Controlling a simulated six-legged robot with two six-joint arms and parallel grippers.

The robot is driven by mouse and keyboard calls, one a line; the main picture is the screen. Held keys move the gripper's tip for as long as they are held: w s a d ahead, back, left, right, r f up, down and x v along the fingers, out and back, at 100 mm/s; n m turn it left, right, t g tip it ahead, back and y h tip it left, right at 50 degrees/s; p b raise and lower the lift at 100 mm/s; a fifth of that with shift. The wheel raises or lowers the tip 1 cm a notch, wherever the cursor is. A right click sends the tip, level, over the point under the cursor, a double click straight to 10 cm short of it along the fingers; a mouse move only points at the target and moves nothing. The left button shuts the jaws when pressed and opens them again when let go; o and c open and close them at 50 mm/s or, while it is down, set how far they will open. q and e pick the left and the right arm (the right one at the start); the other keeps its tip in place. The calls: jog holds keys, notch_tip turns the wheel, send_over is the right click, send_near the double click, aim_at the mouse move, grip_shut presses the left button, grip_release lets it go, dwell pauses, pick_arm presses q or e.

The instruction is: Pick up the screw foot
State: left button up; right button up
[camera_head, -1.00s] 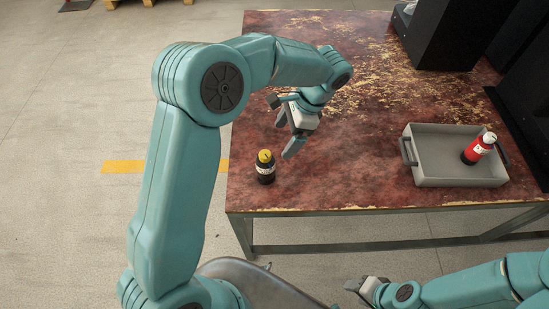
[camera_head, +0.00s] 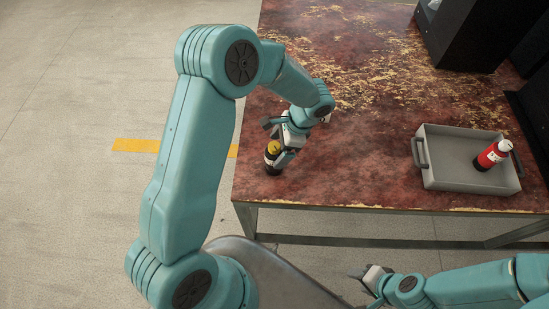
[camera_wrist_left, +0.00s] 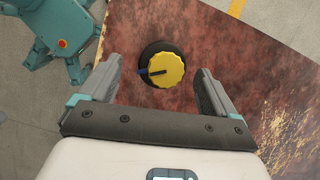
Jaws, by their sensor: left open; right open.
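A small dark, bottle-like piece with a yellow ridged top (camera_head: 272,154) stands upright near the table's front left corner. I cannot tell for sure that it is the screw foot. In the left wrist view its yellow top (camera_wrist_left: 165,70) and black body show from above, between the two fingers. My left gripper (camera_head: 277,141) is open at this piece, partly hiding it in the head view. In the left wrist view (camera_wrist_left: 158,66) a gap shows on both sides of the piece. My right gripper (camera_head: 366,278) is open and empty, low in front of the table.
A grey tray (camera_head: 452,183) with a handle at its left end stands on the table's right side. A red bottle-like piece with a white top (camera_head: 490,156) leans in it. Dark boxy equipment (camera_head: 468,35) stands at the back right. The worn red tabletop (camera_head: 350,150) between is clear.

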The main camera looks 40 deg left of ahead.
aim_at(272, 155)
pick_arm(q)
jog(key=p+x, duration=0.1)
jog(key=x, duration=0.3)
jog(key=shift+a+f, duration=0.15)
jog(key=shift+f, duration=0.2)
jog(key=shift+c, duration=1)
jog(key=c, duration=1)
jog(key=shift+o, duration=0.2)
